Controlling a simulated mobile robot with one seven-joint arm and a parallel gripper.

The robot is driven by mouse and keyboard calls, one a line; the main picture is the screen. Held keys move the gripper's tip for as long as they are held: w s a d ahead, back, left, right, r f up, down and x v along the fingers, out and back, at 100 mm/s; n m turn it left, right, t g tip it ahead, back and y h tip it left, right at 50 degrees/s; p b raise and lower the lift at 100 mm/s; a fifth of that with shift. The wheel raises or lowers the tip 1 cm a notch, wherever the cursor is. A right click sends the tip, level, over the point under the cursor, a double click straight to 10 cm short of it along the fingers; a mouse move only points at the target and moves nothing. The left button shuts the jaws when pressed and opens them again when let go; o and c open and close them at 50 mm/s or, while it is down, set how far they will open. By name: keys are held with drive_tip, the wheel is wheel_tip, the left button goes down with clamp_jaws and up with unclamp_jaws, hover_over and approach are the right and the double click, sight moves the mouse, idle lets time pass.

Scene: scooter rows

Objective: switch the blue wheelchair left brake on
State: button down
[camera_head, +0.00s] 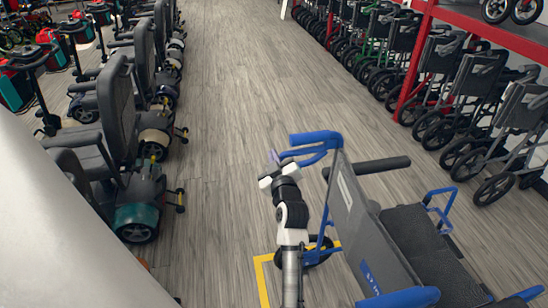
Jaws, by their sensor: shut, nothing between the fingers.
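The blue wheelchair (362,215) stands at the lower right, its grey backrest towards my arm and its dark seat to the right. A blue push handle (316,140) juts left from the top of the far side, with a second blue bar just below it. I cannot make out for sure which part is the left brake or how it is set. My gripper (273,158) is shut and empty, just left of and slightly below that handle in the picture. It looks close, but I cannot tell whether it touches. My arm hides part of the frame and a wheel.
A yellow floor marking (262,281) lies beside the wheelchair. A row of mobility scooters (120,108) stands on the left. Folded walkers or wheelchairs (447,88) line the right under a red rack (417,64). The wooden aisle (245,60) between is clear.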

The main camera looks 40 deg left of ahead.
wheel_tip(320, 180, down, 8)
drive_tip(key=w+d+n+b, duration=0.1)
drive_tip(key=n+b, duration=0.4)
drive_tip(key=b, duration=0.8)
drive_tip(key=shift+w+d+b, duration=0.2)
drive_tip(key=shift+w+b, duration=0.1)
drive_tip(key=shift+w, duration=0.05)
